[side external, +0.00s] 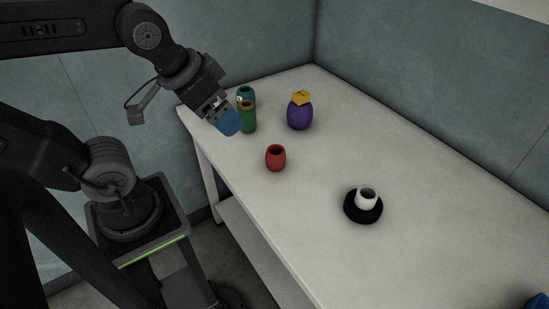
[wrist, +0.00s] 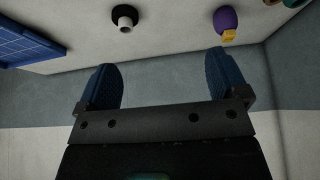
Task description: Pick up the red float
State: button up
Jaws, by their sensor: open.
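The red float (side external: 275,158) stands upright on the white table, left of the table's middle, with a dark opening in its top. It does not show in the wrist view. My gripper (side external: 228,123) is above the table's left end, up and to the left of the red float and apart from it. In the wrist view my gripper (wrist: 163,88) has its two blue fingers spread wide with nothing between them.
A purple float (side external: 300,116) with a yellow piece on top stands behind the red one. Green (side external: 249,118) and teal (side external: 245,94) floats stand near my gripper. A white float (side external: 367,197) sits on a black disc (side external: 350,213). A blue crate (wrist: 30,42) is at the right end.

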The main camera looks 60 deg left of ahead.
jog(key=m+g, duration=0.5)
jog(key=m, duration=1.5)
send_over(276, 159)
jog(key=w+a, duration=0.1)
jog(key=a, duration=0.1)
notch_tip(276, 159, down, 17)
jog(key=shift+a+f, duration=0.2)
jog(key=shift+f, duration=0.2)
jog(key=f, duration=1.3)
jog(key=shift+w+d+f, duration=0.15)
jog(key=shift+w+d, duration=0.05)
jog(key=c, duration=1)
